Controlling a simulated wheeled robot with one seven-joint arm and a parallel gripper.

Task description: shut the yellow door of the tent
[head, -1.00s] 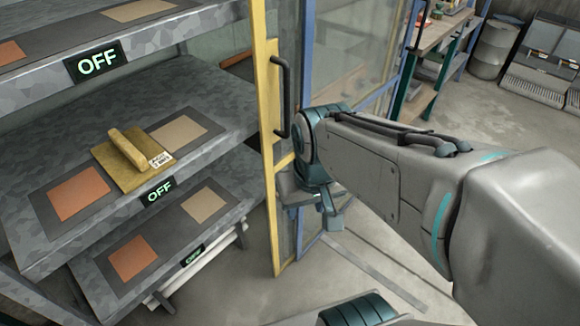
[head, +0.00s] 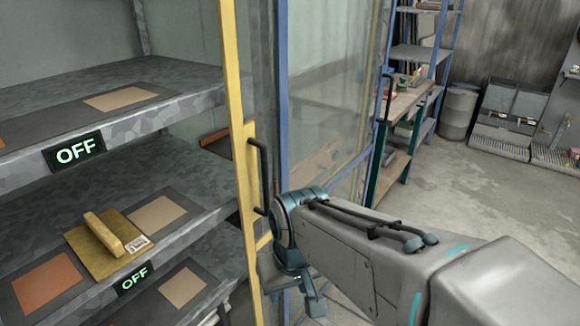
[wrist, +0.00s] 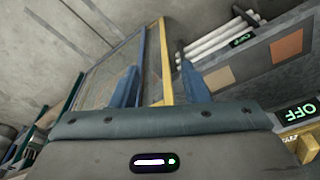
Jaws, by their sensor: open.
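The yellow door (head: 238,150) stands ajar beside the shelves. It is seen nearly edge-on, with a yellow frame and a clear pane behind. Its black handle (head: 263,178) is upright on the frame's right side. My gripper (head: 288,285) is below the handle, next to the lower part of the frame, and partly hidden by my wrist. In the wrist view my gripper (wrist: 160,70) is open, its two blue fingers apart. The yellow frame (wrist: 166,50) shows between them, beside a blue bar. I cannot tell whether the fingers touch the door.
Grey shelves with OFF signs (head: 75,152) fill the left; a gold trowel-like tool (head: 108,246) lies on one. Blue-framed glazing (head: 335,100) stands behind the door. A workbench (head: 405,105) and grey barrel (head: 459,112) are further back. The floor (head: 500,190) at right is clear.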

